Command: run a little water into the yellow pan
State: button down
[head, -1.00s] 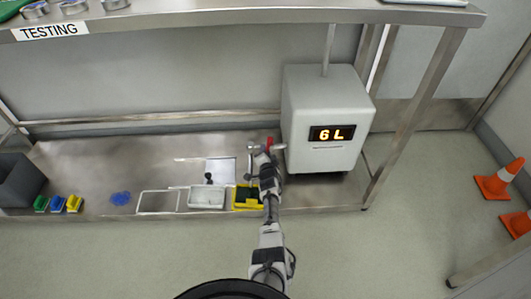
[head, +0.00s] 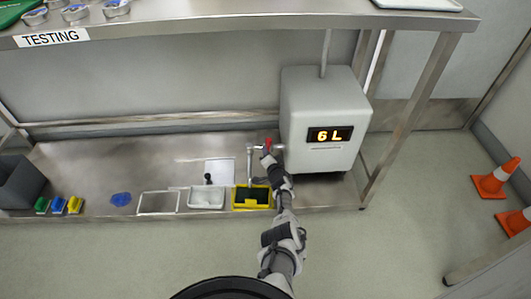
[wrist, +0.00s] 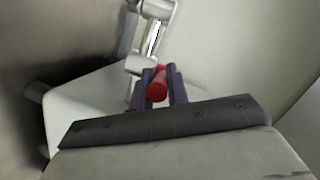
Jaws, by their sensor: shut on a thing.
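The yellow pan (head: 252,207) stands at the shelf's front edge in the head view, with a dark inside. The metal tap (head: 250,151) stands out from the left side of the pale tank, above the pan. A thin vertical line runs from its spout towards the pan; I cannot tell if it is pipe or water. The tap's red handle (head: 267,145) also shows in the wrist view (wrist: 157,84), between the two dark fingers. My gripper (head: 267,152) is shut on this handle. It also shows in the wrist view (wrist: 158,88). The water level in the pan cannot be made out.
The tank (head: 325,100) reads "6 L". Left of the pan are a white tray (head: 206,205) and an empty frame (head: 158,202). A blue cloth-like thing (head: 121,199) and several coloured blocks lie further left. Orange cones (head: 494,181) stand on the floor at right.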

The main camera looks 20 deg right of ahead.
jog(key=shift+s+d+r+n+y+b, duration=0.1)
jog(key=shift+d+n+y+b, duration=0.2)
jog(key=shift+n+y, duration=0.25)
jog(key=shift+d+n+y+b, duration=0.25)
jog(key=shift+n+y, duration=0.1)
jog(key=shift+y, duration=0.3)
jog(key=c, duration=1.4)
grip_release()
jog(key=shift+s, duration=0.1)
jog(key=shift+o, duration=0.2)
jog(key=a+p+v, duration=0.1)
jog(key=p+v, duration=1.1)
jog(key=v, duration=0.1)
jog(key=shift+s+d, duration=0.4)
jog(key=shift+d, duration=0.15)
